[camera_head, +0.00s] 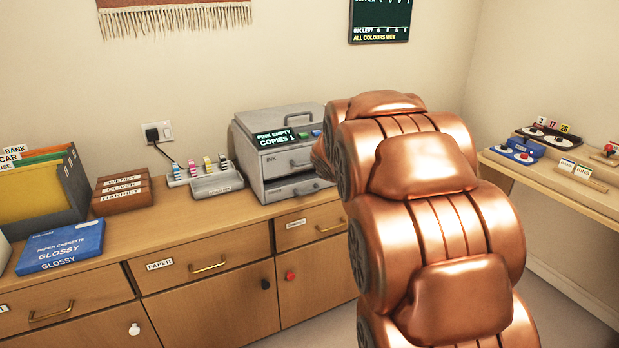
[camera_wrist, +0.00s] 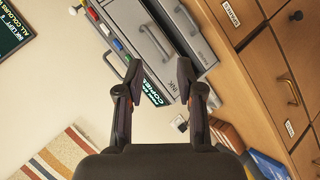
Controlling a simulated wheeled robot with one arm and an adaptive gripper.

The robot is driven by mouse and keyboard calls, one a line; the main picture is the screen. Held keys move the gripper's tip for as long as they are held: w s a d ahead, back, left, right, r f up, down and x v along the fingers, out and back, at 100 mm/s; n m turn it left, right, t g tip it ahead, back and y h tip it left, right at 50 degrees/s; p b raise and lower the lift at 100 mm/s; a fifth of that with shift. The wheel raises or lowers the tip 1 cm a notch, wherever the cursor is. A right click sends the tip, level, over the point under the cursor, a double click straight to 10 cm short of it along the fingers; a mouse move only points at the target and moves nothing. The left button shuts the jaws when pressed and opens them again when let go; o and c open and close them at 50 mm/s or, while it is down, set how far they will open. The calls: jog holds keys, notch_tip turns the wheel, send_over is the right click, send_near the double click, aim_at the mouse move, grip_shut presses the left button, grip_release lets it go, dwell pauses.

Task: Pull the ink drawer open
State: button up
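The grey printer (camera_head: 262,133) stands on the wooden cabinet, and its screen reads "PINK EMPTY, COPIES 1". Its ink drawer (camera_head: 284,163), labelled INK, is the upper front drawer and looks shut. The arm covers the printer's right side in the head view. In the wrist view the ink drawer (camera_wrist: 163,68) shows tilted, with its bar handle (camera_wrist: 155,42) beyond the fingertips. My gripper (camera_wrist: 160,68) is open and empty, its fingers apart in front of the printer. Contact with the handle is not visible. The head view hides my gripper behind my copper arm.
A lower printer drawer (camera_head: 283,190) sits under the ink drawer. A side table (camera_head: 560,185) stands at the right.

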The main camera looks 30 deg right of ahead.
jog(key=w+d+f+n+t+b, duration=0.2)
jog(key=w+d+f+n+b, duration=0.15)
jog(key=w, duration=0.25)
jog(key=n+t+y+b, duration=0.4)
jog(key=n, duration=0.2)
send_near(310, 163)
jog(key=x, duration=0.3)
jog(key=shift+x, duration=3.75)
grip_shut()
